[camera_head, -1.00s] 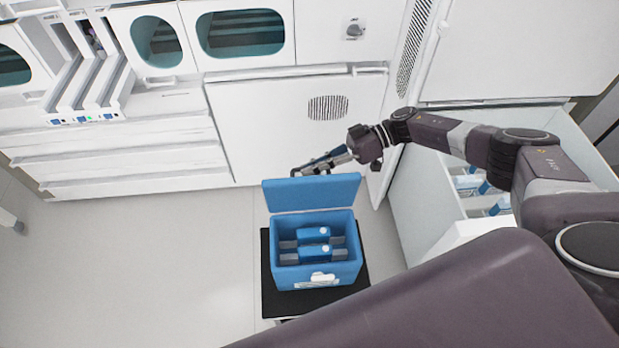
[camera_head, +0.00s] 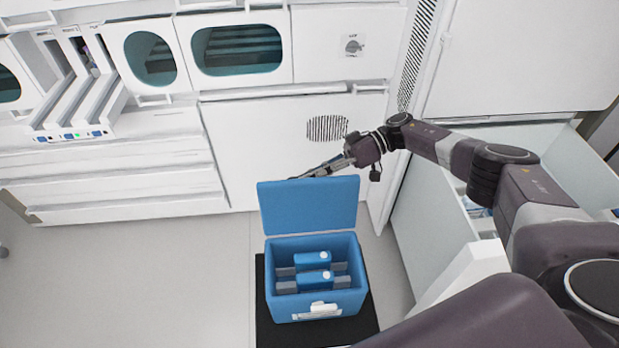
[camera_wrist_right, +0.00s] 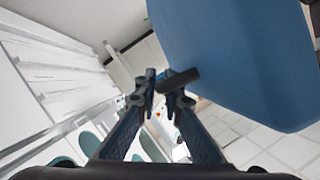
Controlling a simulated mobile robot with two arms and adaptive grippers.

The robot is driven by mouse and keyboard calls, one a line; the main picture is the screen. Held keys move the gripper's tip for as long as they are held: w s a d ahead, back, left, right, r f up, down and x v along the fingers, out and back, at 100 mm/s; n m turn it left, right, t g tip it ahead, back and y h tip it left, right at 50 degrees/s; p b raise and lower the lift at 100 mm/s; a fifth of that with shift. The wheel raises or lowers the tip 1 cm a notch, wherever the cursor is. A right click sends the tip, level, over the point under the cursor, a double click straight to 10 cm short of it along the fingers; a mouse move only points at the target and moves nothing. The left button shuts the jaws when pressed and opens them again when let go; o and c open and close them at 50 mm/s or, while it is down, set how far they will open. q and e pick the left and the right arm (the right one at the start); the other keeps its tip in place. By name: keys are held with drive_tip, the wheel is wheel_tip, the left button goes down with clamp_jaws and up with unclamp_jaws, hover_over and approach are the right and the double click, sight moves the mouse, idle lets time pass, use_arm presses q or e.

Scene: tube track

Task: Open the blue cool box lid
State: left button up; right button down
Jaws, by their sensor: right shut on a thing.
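The blue cool box (camera_head: 316,307) stands on the floor mat, and its inside shows from above. Its blue lid (camera_head: 308,204) is up at the far side of the box, with its inner face towards me. Several blue packs (camera_head: 313,260) lie inside among grey strips. My right gripper (camera_head: 305,174) is at the lid's far upper edge, partly hidden behind it. In the right wrist view the right gripper (camera_wrist_right: 165,82) is shut at a dark bar beside the lid (camera_wrist_right: 240,60). My left gripper is not in view.
A black mat (camera_head: 264,325) lies under the box. A white cabinet (camera_head: 265,150) stands close behind the lid. An open white drawer (camera_head: 430,210) is at the right. The floor (camera_head: 150,270) left of the box is clear.

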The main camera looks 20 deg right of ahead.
drive_tip(key=shift+a, duration=0.1)
drive_tip(key=c, duration=2.3)
unclamp_jaws()
drive_tip(key=shift+v, duration=3.65)
